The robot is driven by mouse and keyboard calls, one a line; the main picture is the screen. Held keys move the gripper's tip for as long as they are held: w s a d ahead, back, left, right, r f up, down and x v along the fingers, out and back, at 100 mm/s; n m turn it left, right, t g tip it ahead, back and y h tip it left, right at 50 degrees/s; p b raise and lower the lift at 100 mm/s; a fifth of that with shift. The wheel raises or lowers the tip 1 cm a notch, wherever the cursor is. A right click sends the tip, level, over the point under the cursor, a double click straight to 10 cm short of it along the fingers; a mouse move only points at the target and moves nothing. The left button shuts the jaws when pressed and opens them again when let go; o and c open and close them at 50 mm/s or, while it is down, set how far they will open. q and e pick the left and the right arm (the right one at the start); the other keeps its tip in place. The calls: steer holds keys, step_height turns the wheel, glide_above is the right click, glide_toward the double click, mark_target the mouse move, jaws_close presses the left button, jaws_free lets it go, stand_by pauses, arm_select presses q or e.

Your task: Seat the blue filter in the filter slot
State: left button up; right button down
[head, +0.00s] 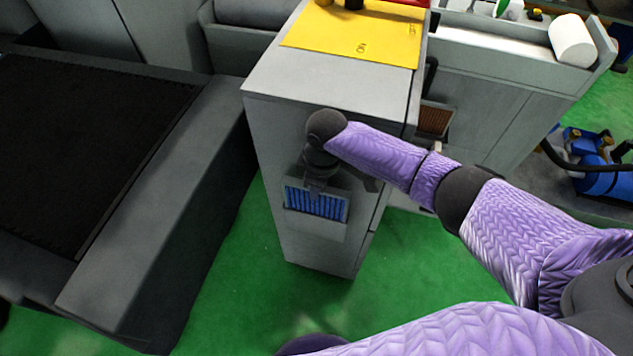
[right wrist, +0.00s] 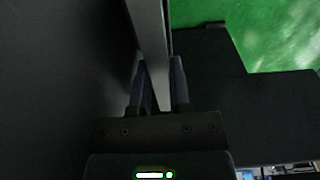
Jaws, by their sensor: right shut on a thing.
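The blue filter (head: 316,204), with upright blue pleats in a grey frame, is at the front face of the grey cabinet (head: 280,130). My right gripper (head: 317,186) points down and is shut on its upper edge. In the right wrist view, the two fingers (right wrist: 160,90) close on either side of a pale grey strip (right wrist: 149,30). A grey part (head: 312,226) shows just below the pleats, likely the filter slot. The slot's opening is hidden, and I cannot tell how deep the filter sits. My left gripper is out of view.
A yellow panel (head: 355,35) covers part of the cabinet top. A brown-faced part (head: 434,121) sticks out at the cabinet's right side. A dark-topped grey machine bed (head: 150,210) stands at left. Green floor (head: 235,270) is clear between them. Blue equipment (head: 600,170) stands at far right.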

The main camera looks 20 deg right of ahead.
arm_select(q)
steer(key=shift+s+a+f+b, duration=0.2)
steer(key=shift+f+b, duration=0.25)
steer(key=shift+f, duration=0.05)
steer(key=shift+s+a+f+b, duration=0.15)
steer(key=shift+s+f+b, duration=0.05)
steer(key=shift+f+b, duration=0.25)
arm_select(e)
steer(key=shift+f, duration=1.4)
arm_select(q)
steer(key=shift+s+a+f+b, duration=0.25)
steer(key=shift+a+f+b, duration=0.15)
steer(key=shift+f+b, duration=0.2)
arm_select(e)
steer(key=shift+f, duration=0.85)
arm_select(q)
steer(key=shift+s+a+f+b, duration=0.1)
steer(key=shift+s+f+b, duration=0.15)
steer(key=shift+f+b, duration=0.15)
arm_select(e)
steer(key=shift+f, duration=0.65)
steer(key=shift+c, duration=2.4)
jaws_free()
steer(key=shift+r, duration=0.1)
